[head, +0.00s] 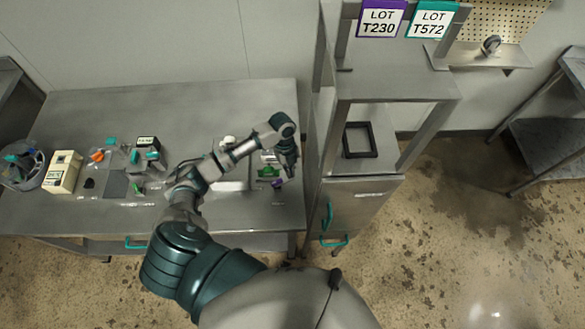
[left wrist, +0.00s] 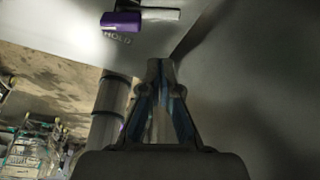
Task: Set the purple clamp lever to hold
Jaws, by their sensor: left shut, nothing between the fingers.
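The purple clamp lever (head: 278,183) is small at the right end of the table in the head view, just below my left gripper (head: 291,168). In the left wrist view the purple lever (left wrist: 121,22) lies at the top, left of centre, with a pale metal bar to its right. A green part (head: 268,172) sits beside the lever. My right gripper is not in view.
A tall steel rack (head: 385,88) with LOT T230 (head: 380,19) and LOT T572 (head: 432,19) signs stands close right of my left gripper.

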